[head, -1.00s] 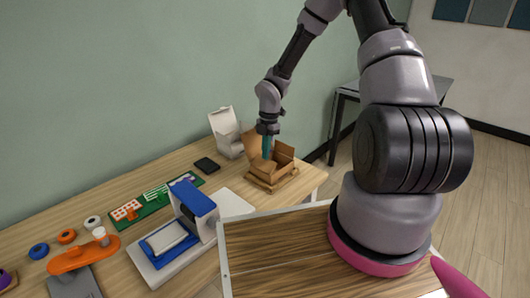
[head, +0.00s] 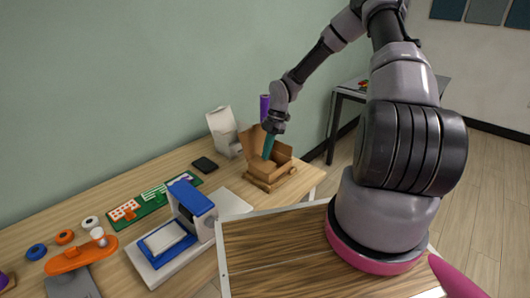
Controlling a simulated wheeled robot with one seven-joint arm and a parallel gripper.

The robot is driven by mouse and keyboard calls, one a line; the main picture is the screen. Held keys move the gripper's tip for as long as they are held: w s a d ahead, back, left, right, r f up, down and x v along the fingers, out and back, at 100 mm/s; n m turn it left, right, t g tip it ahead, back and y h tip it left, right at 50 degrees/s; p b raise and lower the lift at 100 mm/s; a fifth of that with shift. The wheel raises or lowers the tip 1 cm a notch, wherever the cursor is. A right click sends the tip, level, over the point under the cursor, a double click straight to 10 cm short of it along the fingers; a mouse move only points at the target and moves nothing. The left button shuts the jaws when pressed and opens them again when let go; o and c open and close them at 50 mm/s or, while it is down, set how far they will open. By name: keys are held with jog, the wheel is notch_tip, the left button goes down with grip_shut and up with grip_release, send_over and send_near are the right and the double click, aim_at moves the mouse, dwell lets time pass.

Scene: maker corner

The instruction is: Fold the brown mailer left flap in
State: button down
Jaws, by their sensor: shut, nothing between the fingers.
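The brown mailer (head: 268,179) is an open cardboard box near the right end of the wooden workbench. Its back lid (head: 251,143) stands up and leans back. My gripper (head: 267,156) is shut and empty, with its teal fingers pointing down at the mailer's left half, in front of the lid. The fingertips are at or just above the box's opening; I cannot tell whether they touch a flap. The left flap is too small and partly covered by my fingers, so its angle is unclear.
A white open box (head: 222,131) stands behind and left of the mailer, with a purple cylinder (head: 264,107) behind. A black flat item (head: 205,164), a green board (head: 155,205) and a blue-and-white machine (head: 190,215) lie to the left. Bare bench lies right of the mailer.

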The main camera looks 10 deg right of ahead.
jog(key=shift+w+d+f+g+y, duration=0.25)
jog(key=shift+d+f+y, duration=0.15)
jog(key=shift+f, duration=0.15)
jog(key=shift+w+d+f+g+y, duration=0.3)
jog(key=shift+f+y, duration=0.1)
jog(key=shift+f, duration=0.25)
jog(key=shift+s, duration=0.1)
